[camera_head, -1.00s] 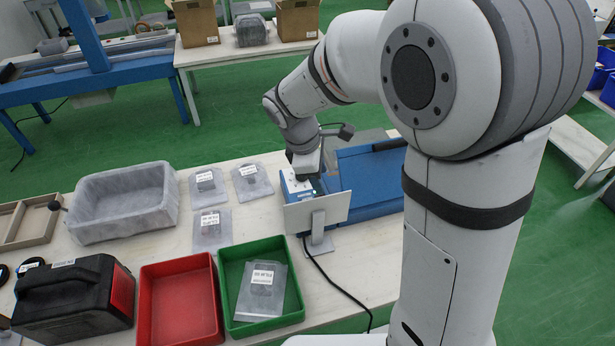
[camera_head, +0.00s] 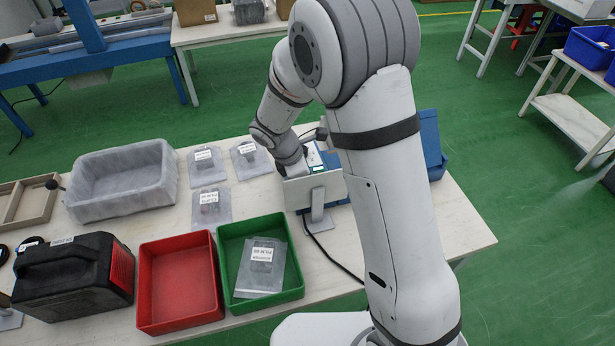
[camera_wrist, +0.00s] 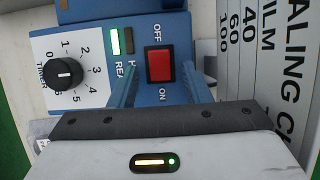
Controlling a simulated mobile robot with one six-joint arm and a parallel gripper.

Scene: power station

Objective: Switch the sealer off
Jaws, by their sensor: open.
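The sealer (camera_head: 431,140) is a blue machine on the bench, partly hidden behind my arm. In the wrist view its blue control panel (camera_wrist: 185,30) shows a red rocker switch (camera_wrist: 160,67), with OFF printed above it and ON below. I cannot tell which side of the rocker is pressed. A black timer knob (camera_wrist: 65,73) is at the left, and a green lamp (camera_wrist: 115,41) is lit beside a dark one. My gripper (camera_wrist: 161,78) is open and empty, its two blue fingers on either side of the switch's lower part. Contact cannot be told.
A grey chart plate (camera_head: 315,190) on a stand is close in front of my gripper; its printed face (camera_wrist: 265,60) fills the wrist view's right. A green bin (camera_head: 228,300), red bin (camera_head: 150,322), grey tub (camera_head: 85,208) and several labelled bags (camera_head: 208,175) are to the left.

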